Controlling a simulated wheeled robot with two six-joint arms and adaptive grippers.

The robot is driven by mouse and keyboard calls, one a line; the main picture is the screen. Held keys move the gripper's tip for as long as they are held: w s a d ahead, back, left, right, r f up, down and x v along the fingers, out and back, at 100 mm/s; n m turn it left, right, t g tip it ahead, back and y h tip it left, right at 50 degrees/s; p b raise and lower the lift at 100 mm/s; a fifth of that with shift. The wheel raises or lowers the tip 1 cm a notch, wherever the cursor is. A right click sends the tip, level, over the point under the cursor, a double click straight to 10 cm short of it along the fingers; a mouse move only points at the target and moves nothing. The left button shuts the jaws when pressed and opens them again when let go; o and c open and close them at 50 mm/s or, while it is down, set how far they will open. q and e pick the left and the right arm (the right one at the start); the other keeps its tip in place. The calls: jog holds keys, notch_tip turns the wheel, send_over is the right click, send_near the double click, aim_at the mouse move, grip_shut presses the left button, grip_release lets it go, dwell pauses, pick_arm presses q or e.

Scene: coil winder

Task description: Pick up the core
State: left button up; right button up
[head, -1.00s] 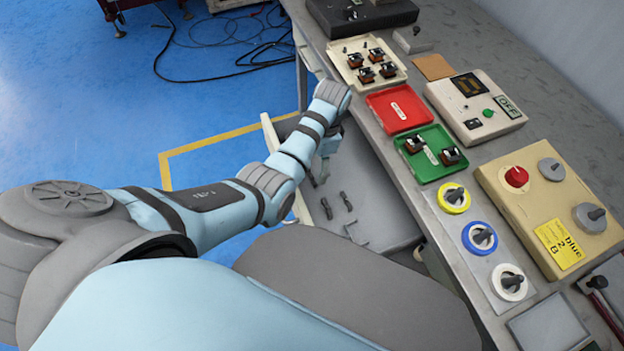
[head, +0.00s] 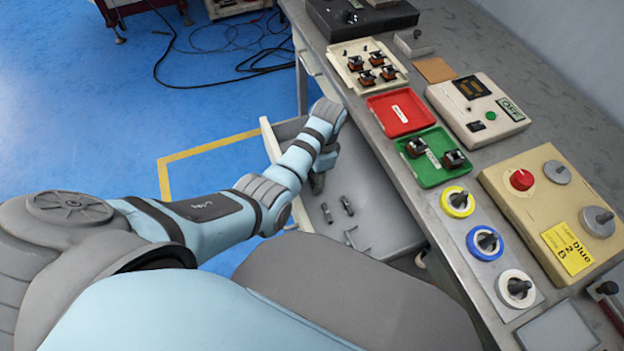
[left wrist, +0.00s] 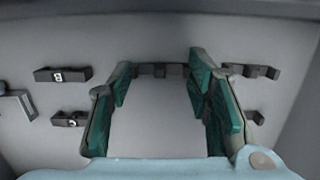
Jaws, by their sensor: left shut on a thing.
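My left gripper (head: 317,183) is down inside the open drawer (head: 385,225), mostly hidden behind my forearm in the head view. In the left wrist view its two green-padded fingers stand apart on either side of a small dark grey core (left wrist: 157,70). The jaws are shut on this core, seen between the fingertips. Other dark pieces lie on the drawer floor: a marked one (left wrist: 62,74) and another marked one (left wrist: 70,118) at left, and a bar (left wrist: 250,71) at right. My right gripper is not in view.
An L-shaped grey piece (head: 352,238) lies in the drawer. On the bench above are a cream tray (head: 340,52), a red tray (head: 402,112), a green tray (head: 432,176) and a beige winder box (head: 530,205). The drawer walls enclose the gripper.

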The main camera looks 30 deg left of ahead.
pick_arm(q)
notch_tip(320, 180, up, 13)
jog(key=p, duration=0.6)
notch_tip(320, 180, up, 7)
jog(key=p, duration=0.6)
send_over(313, 180)
jog(key=shift+s, duration=0.1)
